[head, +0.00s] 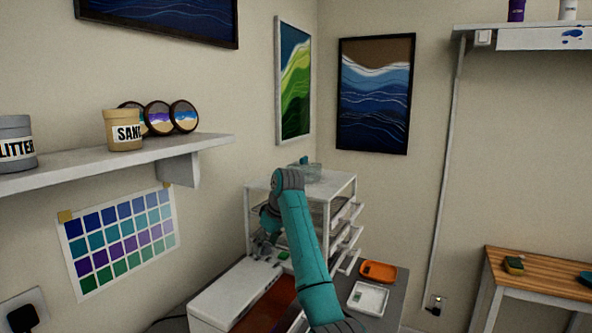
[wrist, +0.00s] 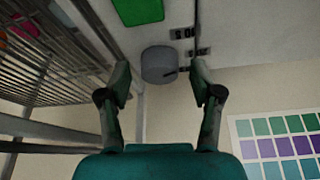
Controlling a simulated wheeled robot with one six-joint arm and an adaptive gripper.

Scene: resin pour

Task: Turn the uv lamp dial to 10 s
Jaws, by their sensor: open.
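A white rack (head: 350,187) with drawers and wire shelves stands close beside the gripper. An orange tray (head: 378,271) and a white tray (head: 368,298) lie to the right on the grey bench. A colour chart (head: 120,240) hangs on the left wall.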

